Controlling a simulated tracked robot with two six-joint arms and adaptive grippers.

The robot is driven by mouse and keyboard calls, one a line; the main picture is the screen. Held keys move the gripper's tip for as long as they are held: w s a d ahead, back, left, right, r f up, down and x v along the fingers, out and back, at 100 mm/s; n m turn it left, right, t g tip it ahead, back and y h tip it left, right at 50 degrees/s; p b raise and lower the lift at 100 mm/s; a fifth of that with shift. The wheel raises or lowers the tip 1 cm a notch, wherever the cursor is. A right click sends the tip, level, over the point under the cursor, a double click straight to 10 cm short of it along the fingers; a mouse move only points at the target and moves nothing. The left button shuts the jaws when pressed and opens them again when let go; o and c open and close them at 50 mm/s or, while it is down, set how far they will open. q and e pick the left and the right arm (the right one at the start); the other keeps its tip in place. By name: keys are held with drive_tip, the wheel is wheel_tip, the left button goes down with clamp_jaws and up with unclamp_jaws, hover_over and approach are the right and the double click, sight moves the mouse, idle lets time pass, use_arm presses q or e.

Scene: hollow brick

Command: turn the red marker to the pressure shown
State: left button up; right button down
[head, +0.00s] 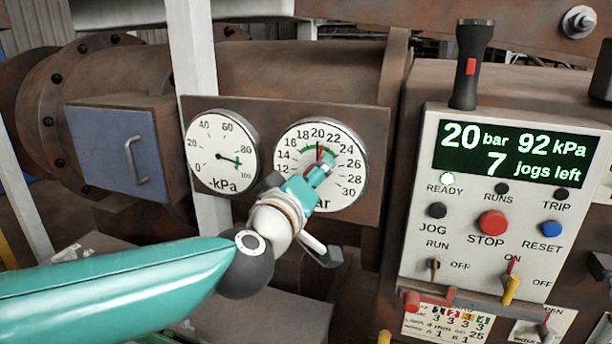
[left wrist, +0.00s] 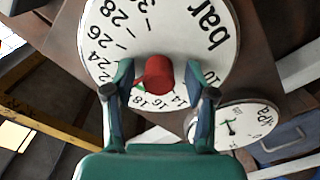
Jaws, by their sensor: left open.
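The bar gauge (head: 290,140) is a round white dial with numbers up to 30, on a rusty plate. A red marker line (head: 318,150) shows near 20 on it. In the left wrist view, a red knob (left wrist: 158,75) stands out from the dial (left wrist: 180,30), with a small green patch beside it. My left gripper (head: 322,172) is in front of the bar gauge and hides its centre and lower part. In the left wrist view its open fingers (left wrist: 158,93) are on either side of the red knob, apart from it. The display (head: 515,152) reads 20 bar, 92 kPa, 7 jogs left.
A blue hatch (head: 115,155) is at the left.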

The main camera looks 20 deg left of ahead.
use_arm(q)
clamp_jaws()
drive_tip(key=shift+n+b, duration=0.45)
drive_tip(key=shift+n, duration=0.65)
drive_tip(key=shift+f, duration=0.1)
unclamp_jaws()
